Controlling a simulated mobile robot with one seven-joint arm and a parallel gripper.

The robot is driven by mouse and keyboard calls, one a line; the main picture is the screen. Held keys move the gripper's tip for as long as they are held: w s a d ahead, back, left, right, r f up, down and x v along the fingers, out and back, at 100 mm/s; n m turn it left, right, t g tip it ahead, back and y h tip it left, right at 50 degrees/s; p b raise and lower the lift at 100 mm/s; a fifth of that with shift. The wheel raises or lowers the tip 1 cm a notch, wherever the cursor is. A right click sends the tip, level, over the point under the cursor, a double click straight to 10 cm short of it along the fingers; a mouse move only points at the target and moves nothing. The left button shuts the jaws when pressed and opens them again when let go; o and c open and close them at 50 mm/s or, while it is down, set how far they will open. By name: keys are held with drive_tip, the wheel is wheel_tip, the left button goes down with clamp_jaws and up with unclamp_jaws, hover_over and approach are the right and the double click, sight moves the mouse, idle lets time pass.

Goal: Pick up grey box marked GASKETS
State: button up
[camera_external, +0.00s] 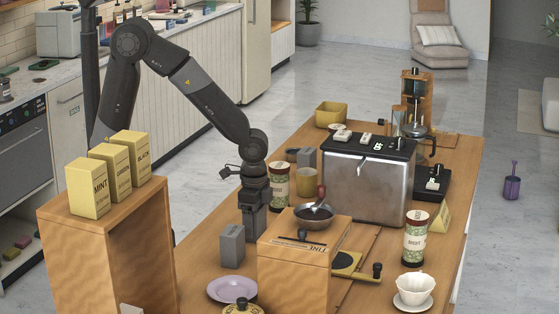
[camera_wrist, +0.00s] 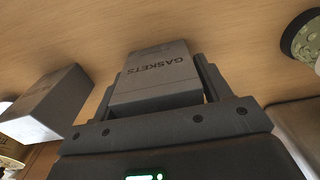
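The grey box marked GASKETS (camera_wrist: 158,75) is between the fingers of my gripper (camera_wrist: 160,75) in the wrist view, its lettering facing the camera. A narrow dark gap shows between the box and the right finger; the left finger lies close along its other side. My gripper (camera_external: 254,220) points down at the wooden cart top in the external view, where its fingers largely hide the box. I see no clear sign of the box being lifted. A second grey box (camera_external: 232,246) stands just left of my gripper; a grey box also shows at left in the wrist view (camera_wrist: 45,103).
A wooden box (camera_external: 293,270) with a dark bowl (camera_external: 314,216) on it stands close to the right. A patterned canister (camera_external: 278,186) is behind my gripper. A lilac plate (camera_external: 232,289) lies in front. A wooden stand (camera_external: 105,265) with yellow boxes is at left.

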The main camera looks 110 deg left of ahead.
drive_tip(key=c, duration=0.7)
drive_tip(key=shift+o, duration=0.2)
